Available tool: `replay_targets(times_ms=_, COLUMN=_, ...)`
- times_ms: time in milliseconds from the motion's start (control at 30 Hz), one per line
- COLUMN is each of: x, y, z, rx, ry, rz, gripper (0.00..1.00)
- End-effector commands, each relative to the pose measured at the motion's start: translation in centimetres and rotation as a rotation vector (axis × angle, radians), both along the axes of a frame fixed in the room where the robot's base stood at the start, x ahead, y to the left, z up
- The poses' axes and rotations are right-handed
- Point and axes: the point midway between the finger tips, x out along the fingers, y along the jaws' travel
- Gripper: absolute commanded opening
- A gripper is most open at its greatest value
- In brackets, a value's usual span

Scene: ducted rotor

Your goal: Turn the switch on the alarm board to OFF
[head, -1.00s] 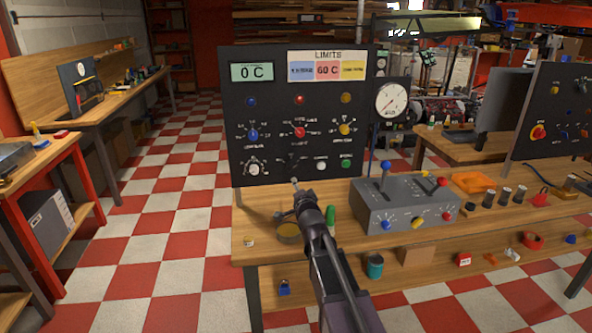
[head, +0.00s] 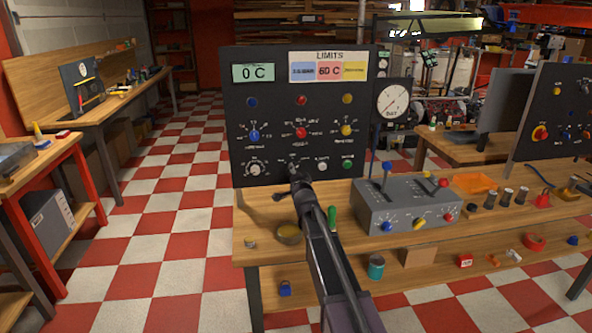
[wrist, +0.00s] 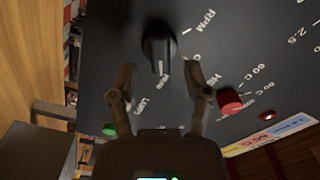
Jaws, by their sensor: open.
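The dark upright board (head: 240,120) with the LIMITS plate stands on the bench's left part. In the wrist view, its black switch knob (wrist: 156,44) fills the top middle, with white lettering around it. The knob's ridge and pale pointer line point down in the picture, between my fingers. My gripper (wrist: 158,72) is open, one finger on each side below the knob, and holds nothing. I cannot tell whether the fingertips touch it. In the head view my gripper (head: 296,172) is at the board's lower middle and covers the knob. No OFF mark is readable.
A red knob (wrist: 230,100) sits close to the right finger, and a green button (wrist: 109,129) is left of the left finger. A grey lever box (head: 370,215) stands right of my arm. A brass-coloured tin (head: 289,234) and green-handled tool (head: 332,217) lie on the bench.

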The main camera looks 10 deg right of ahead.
Motion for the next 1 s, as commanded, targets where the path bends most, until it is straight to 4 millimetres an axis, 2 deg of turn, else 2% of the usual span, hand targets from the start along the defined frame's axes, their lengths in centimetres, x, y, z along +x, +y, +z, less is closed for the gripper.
replay_targets(times_ms=33, x=1.0, y=0.0, z=0.0, rx=0.0, ry=0.0, rz=0.0, gripper=0.63)
replay_targets(times_ms=233, x=2.5, y=-0.1, z=0.0, rx=0.001, ry=0.0, rz=-0.001, gripper=0.63)
replay_targets(times_ms=667, x=2.8, y=-0.1, z=0.0, rx=0.001, ry=0.0, rz=-0.001, gripper=0.63)
replay_targets(times_ms=700, x=2.8, y=-0.1, z=0.0, rx=0.0, ry=0.0, rz=-0.001, gripper=0.51)
replay_targets(times_ms=867, x=2.8, y=-0.2, z=0.0, rx=0.0, ry=0.0, rz=-0.002, gripper=0.03)
replay_targets(times_ms=900, x=2.8, y=-0.2, z=0.0, rx=0.0, ry=0.0, rz=-0.002, gripper=0.0)
replay_targets(times_ms=1000, x=2.8, y=-0.2, z=0.0, rx=0.0, ry=0.0, rz=-0.002, gripper=0.0)
